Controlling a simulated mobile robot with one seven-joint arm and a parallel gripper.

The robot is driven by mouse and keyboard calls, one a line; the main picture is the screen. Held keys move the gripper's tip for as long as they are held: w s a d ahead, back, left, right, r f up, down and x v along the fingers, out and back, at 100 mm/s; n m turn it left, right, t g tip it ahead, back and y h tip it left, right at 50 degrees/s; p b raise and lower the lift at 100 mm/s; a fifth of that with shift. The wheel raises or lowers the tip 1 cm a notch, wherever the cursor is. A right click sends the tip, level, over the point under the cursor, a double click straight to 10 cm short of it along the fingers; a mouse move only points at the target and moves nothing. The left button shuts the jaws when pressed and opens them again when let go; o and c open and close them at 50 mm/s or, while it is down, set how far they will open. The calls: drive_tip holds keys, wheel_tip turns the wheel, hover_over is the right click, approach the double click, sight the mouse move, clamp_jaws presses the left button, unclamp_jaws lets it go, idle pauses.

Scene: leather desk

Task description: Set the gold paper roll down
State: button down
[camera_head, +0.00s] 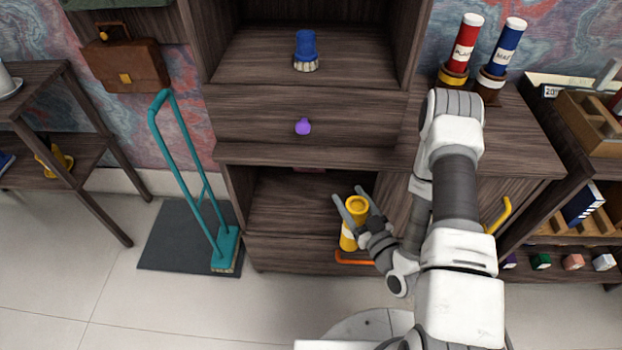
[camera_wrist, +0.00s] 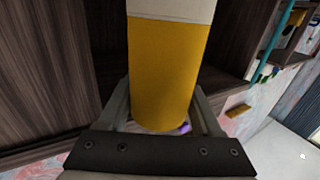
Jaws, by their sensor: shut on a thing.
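The gold paper roll (camera_head: 350,235) is a yellow cylinder with a white band. It stands roughly upright in front of the open lower compartment of the dark wood cabinet. My gripper (camera_head: 352,208) is shut on it, with one finger on each side. In the wrist view the gold paper roll (camera_wrist: 162,70) fills the middle between the fingers of my gripper (camera_wrist: 160,110). The far end of the roll is cut off there. Whether its base touches any surface I cannot tell.
An orange handle (camera_head: 355,260) is just below the roll. The lower compartment (camera_head: 290,205) looks mostly empty. A blue brush (camera_head: 306,50) stands on the upper shelf. Red (camera_head: 463,50) and blue (camera_head: 507,48) rolls stand on the right cabinet top.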

drive_tip(key=s+a+b+x, duration=0.1)
drive_tip(key=a+x, duration=0.1)
drive_tip(key=x, duration=0.8)
drive_tip(key=s+a+b+x, duration=0.1)
drive_tip(key=x, duration=0.8)
wheel_tip(320, 180, down, 7)
drive_tip(key=w+b, duration=0.1)
drive_tip(key=b, duration=0.2)
drive_tip(key=shift+a, duration=0.2)
drive_tip(key=shift+w, duration=0.15)
drive_tip(key=shift+f, duration=0.1)
drive_tip(key=shift+c, duration=0.3)
unclamp_jaws()
drive_tip(key=shift+b, duration=0.3)
